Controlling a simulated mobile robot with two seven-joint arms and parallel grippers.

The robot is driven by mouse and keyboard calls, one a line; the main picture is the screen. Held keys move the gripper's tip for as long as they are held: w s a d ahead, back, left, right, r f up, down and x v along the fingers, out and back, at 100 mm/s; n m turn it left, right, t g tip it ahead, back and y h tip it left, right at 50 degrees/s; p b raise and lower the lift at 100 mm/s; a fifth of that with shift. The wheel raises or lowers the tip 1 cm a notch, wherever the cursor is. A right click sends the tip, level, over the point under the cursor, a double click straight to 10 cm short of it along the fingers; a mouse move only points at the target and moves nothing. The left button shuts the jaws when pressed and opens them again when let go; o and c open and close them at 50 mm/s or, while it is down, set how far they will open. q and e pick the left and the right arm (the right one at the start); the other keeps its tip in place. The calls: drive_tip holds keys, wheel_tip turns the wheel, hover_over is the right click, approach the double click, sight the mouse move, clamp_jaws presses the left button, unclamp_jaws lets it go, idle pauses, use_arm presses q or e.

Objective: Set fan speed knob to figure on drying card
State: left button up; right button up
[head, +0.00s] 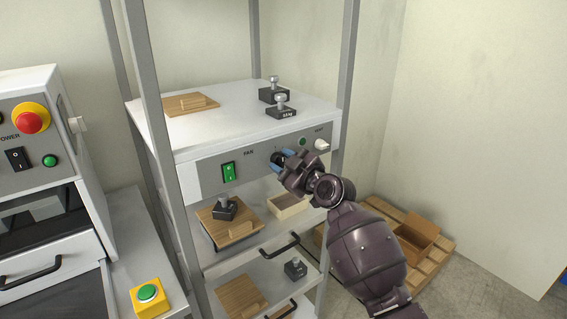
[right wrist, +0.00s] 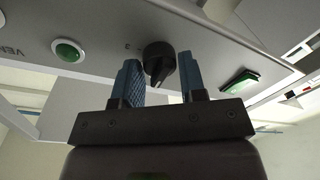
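The black fan speed knob (head: 277,157) is on the grey front panel of the white unit, right of the FAN label. It also shows in the right wrist view (right wrist: 158,60), its pointer towards the gripper's palm. My right gripper (head: 282,161) is at the panel, its blue fingers on either side of the knob. In the right wrist view the fingers (right wrist: 159,72) are apart, with the right finger a small gap from the knob; contact at the left finger is unclear. The knob's scale is mostly hidden. I cannot make out a drying card. My left gripper is out of view.
A green rocker switch (head: 228,172) is left of the knob; a green lamp (head: 302,141) and pale vent knob (head: 321,145) are right. Weights (head: 281,108) stand on the unit's top (head: 225,115). Grey rack posts (head: 163,120) flank it. A pallet (head: 432,254) lies at right.

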drive_tip(key=c, duration=0.5)
drive_tip(key=shift+o, duration=0.2)
